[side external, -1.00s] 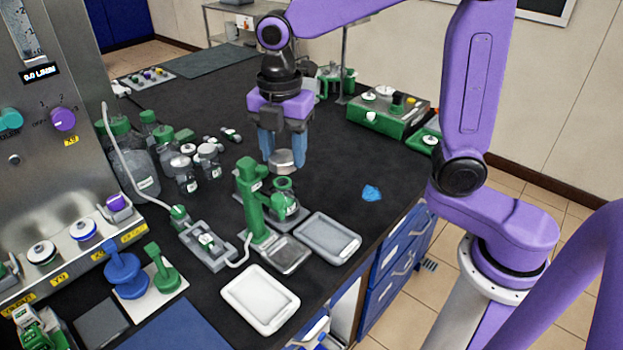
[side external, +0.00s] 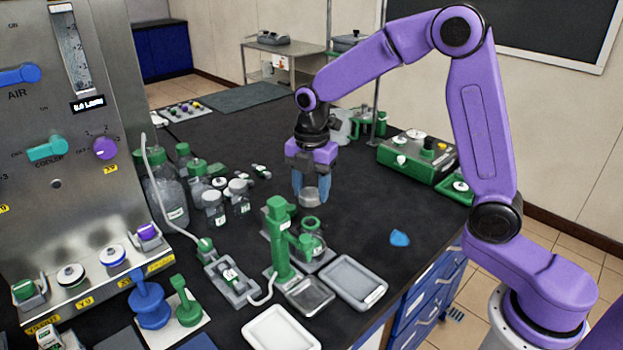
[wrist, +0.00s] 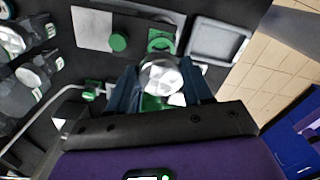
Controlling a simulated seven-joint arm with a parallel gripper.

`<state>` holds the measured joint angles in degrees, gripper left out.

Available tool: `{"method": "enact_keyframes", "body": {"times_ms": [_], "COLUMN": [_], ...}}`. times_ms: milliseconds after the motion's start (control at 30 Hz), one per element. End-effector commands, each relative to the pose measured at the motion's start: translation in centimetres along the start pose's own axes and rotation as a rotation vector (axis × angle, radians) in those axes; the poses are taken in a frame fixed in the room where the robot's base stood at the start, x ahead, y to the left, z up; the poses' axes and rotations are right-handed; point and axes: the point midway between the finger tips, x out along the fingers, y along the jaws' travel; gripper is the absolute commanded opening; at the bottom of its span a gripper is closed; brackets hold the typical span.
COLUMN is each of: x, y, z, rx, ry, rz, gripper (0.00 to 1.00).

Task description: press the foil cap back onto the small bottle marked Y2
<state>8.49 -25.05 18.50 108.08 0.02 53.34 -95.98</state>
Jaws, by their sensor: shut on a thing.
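My gripper (side external: 311,192) is shut on a silver foil cap (side external: 311,198), held over the black bench behind the green stand. In the wrist view the shiny foil cap (wrist: 161,77) sits between the blue fingertips (wrist: 160,85). Several small clear bottles with pale caps, such as one bottle (side external: 213,208) and another (side external: 239,197), stand to the left of the gripper, apart from it. Bottles also show at the left edge of the wrist view (wrist: 30,76). Their markings are too small to read, so I cannot tell which is Y2.
A green stand (side external: 278,240) with a glass vessel and a grey tray (side external: 353,281) are in front of the gripper. Larger green-capped bottles (side external: 168,195) stand at the left near the steel panel. The bench behind the gripper is fairly clear.

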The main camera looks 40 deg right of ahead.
Motion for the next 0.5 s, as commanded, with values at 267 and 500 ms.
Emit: {"method": "enact_keyframes", "body": {"times_ms": [267,500], "x": [2.4,4.3], "y": [-0.1,-0.1], "z": [0.0,0.0], "rx": [0.0,0.0], "ry": [0.0,0.0], "rz": [-0.004,-0.005], "gripper": [0.17,0.17]}}
